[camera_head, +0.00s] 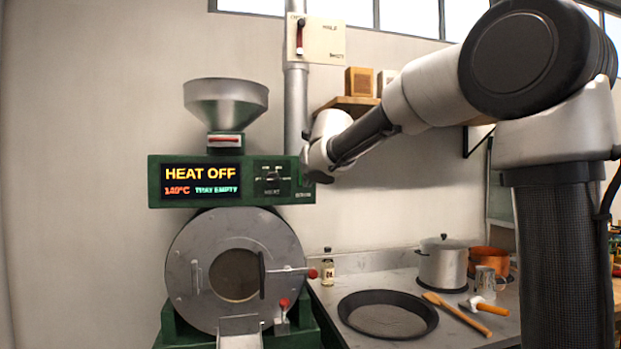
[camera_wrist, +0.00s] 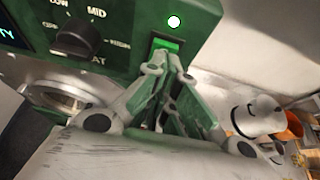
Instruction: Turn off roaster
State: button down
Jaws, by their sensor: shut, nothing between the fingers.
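The green roaster (camera_head: 168,190) stands at the left. Its display (camera_head: 200,181) reads HEAT OFF, 140°C and TRAY EMPTY. A black heat knob (camera_wrist: 78,38) with LOW and MID marks sits on the panel; it also shows in the head view (camera_head: 272,178). A green lit switch (camera_wrist: 166,44) is at the panel's right end, with a white round light (camera_wrist: 174,21) above it. My gripper (camera_wrist: 170,66) is shut and empty, its fingertips at the switch's lower edge. I cannot tell whether they touch it.
Below the panel is the roaster drum (camera_head: 186,245) with red-knobbed handles. A steel hopper (camera_head: 226,101) is on top. The counter (camera_head: 458,310) at right holds a black pan (camera_head: 388,333), steel pot (camera_head: 443,268), copper pot (camera_head: 489,262), small bottle (camera_head: 328,272) and tools.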

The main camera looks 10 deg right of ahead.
jog(key=shift+w, duration=0.1)
jog(key=shift+w+r, duration=0.25)
jog(key=shift+w, duration=0.1)
jog(key=shift+r, duration=0.8)
